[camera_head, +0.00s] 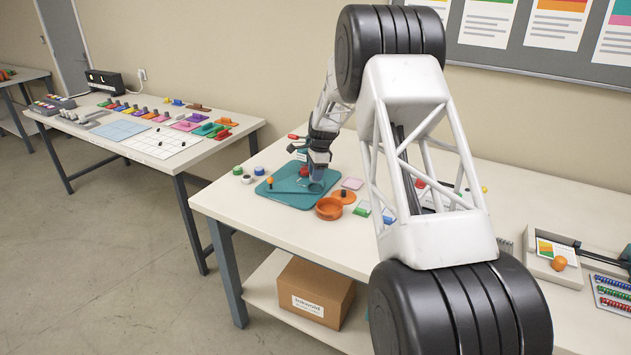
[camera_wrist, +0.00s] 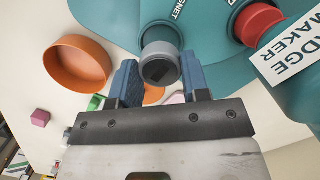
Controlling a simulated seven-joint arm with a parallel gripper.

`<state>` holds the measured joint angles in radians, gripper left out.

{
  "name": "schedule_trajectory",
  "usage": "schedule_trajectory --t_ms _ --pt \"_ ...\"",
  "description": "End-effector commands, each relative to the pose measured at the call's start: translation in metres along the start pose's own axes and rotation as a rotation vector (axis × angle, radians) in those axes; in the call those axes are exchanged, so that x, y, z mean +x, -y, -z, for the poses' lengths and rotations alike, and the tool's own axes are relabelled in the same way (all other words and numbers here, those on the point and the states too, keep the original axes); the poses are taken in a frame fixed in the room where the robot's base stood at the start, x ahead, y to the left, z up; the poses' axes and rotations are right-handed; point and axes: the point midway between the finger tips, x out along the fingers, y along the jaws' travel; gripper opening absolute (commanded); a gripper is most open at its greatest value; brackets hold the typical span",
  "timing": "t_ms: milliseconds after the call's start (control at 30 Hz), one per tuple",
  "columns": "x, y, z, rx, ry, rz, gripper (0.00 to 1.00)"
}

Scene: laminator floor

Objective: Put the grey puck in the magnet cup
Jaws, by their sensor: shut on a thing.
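My gripper (camera_head: 317,172) is over the teal badge maker (camera_head: 285,195) on the bench. In the wrist view, its two blue fingers (camera_wrist: 160,78) are closed on the sides of the grey puck (camera_wrist: 160,56), which shows a dark face toward the camera. The teal magnet cup (camera_wrist: 157,31) lies right behind the puck, beside the "MAGNET" label. The puck lines up with the cup, but I cannot tell whether it is inside or just above it. In the head view the puck is not clearly visible at the fingertips.
A red knob (camera_wrist: 258,23) stands on the badge maker near the cup. An orange bowl (camera_head: 329,208) sits at the near edge of the badge maker. Small green (camera_head: 238,170) and blue (camera_head: 259,170) pieces lie to its left, a pink block (camera_head: 352,183) to its right.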

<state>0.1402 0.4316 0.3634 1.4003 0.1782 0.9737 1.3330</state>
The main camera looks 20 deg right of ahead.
Motion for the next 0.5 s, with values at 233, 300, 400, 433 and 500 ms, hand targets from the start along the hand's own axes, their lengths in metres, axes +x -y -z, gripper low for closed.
schedule_trajectory --t_ms 233,300,400,433,500 --pt "0.023 -0.001 0.003 0.001 0.0 -0.003 0.2" --pt "0.029 0.0 0.004 0.0 0.0 -0.001 0.2" --pt "0.033 0.0 0.005 0.0 0.0 0.0 0.2" --pt "0.033 0.0 0.005 0.0 0.0 0.0 0.2" --pt "0.034 0.0 0.005 0.0 0.0 0.0 0.2"
